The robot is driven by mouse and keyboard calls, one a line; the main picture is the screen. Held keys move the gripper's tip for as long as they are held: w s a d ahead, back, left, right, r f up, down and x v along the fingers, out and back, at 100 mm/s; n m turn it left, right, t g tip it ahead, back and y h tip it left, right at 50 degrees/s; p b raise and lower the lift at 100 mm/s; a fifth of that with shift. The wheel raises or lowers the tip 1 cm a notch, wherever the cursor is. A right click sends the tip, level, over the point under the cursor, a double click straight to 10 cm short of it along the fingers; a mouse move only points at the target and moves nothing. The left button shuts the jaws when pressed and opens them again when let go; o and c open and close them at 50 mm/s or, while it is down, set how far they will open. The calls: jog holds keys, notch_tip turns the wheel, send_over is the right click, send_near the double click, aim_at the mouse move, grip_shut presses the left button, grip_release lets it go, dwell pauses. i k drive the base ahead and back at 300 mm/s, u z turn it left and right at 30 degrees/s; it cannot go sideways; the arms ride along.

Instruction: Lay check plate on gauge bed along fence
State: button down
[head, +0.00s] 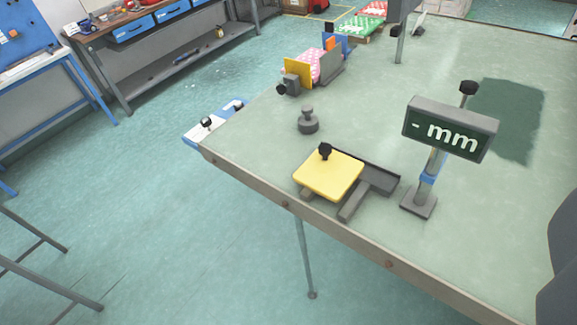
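A flat yellow plate (325,178) with a black knob, which looks like the check plate, lies near the front edge of the table. It rests on or over the left part of a dark grey gauge bed (355,204) and hides much of it. A low dark fence (383,177) runs along the bed's back side, behind the plate's back edge. I cannot tell whether the plate touches the fence. A display reading "- mm" (449,129) stands to the right. Dark rounded shapes at the lower right edge seem to be part of my arm or gripper (562,265); no fingertips show clearly.
A grey knobbed weight (308,121) stands behind the plate. A rack with coloured plates (313,66) stands farther back. A blue and white piece (212,122) with a black knob is at the table's left edge.

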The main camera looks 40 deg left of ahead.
aim_at(329, 172)
jog(key=u, duration=0.25)
jog(key=i, duration=1.05)
jog(key=u, duration=0.25)
